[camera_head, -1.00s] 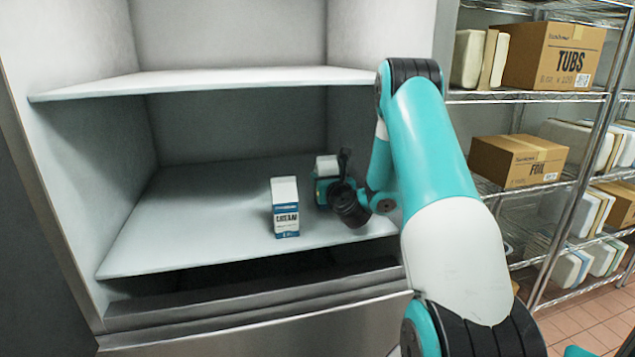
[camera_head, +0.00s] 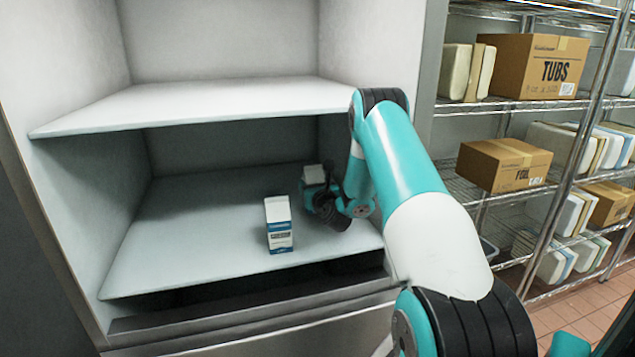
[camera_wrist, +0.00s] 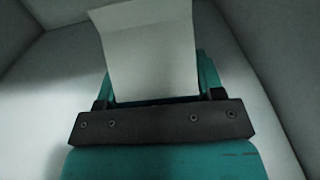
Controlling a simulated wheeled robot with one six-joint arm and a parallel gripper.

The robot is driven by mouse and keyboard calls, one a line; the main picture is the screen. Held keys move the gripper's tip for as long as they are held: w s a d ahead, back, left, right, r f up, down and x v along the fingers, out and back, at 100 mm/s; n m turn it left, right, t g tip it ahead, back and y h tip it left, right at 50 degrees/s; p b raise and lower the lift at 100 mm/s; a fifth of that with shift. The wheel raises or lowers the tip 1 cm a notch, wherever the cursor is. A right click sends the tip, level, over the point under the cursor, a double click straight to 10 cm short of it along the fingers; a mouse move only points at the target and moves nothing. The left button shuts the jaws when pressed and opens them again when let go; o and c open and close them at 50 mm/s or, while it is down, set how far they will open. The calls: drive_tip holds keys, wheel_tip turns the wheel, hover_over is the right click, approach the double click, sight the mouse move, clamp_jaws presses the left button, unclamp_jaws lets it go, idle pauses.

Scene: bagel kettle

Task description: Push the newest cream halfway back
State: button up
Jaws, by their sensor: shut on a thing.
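A white and blue cream carton (camera_head: 279,226) stands upright near the front of the lower fridge shelf (camera_head: 165,240). My gripper (camera_head: 312,190) is inside the lower compartment, to the right of that carton and deeper in. It is shut on a second carton, whose pale top (camera_head: 314,174) shows above the jaws. In the wrist view the held carton's plain white face (camera_wrist: 150,50) rises from between the fingers, behind my dark gripper body. Its label is hidden, and I cannot tell whether its base touches the shelf.
The upper shelf (camera_head: 200,100) hangs close above the arm. The fridge's right wall (camera_head: 345,135) is near my wrist. The lower shelf is clear to the left and behind. A wire rack with a TUBS box (camera_head: 530,65) and a FOIL box (camera_head: 505,165) stands outside, right.

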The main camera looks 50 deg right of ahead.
drive_tip(key=shift+p+x, duration=1.2)
drive_tip(key=shift+x, duration=0.1)
drive_tip(key=shift+d+f, duration=0.1)
drive_tip(key=shift+f, duration=0.15)
drive_tip(key=o, duration=1.4)
drive_tip(key=shift+o, duration=0.2)
drive_tip(key=shift+f, duration=0.15)
drive_tip(key=shift+b, duration=0.35)
drive_tip(key=shift+s+a+f+b, duration=0.2)
drive_tip(key=shift+s+a+b, duration=0.15)
drive_tip(key=shift+s+b, duration=0.25)
drive_tip(key=b+v, duration=1.4)
drive_tip(key=b, duration=0.2)
drive_tip(key=shift+s+a, duration=0.1)
drive_tip(key=shift+s, duration=0.15)
drive_tip(key=shift+s+a+r+b, duration=0.3)
drive_tip(key=shift+s+a+b, duration=0.1)
drive_tip(key=shift+s+b, duration=0.2)
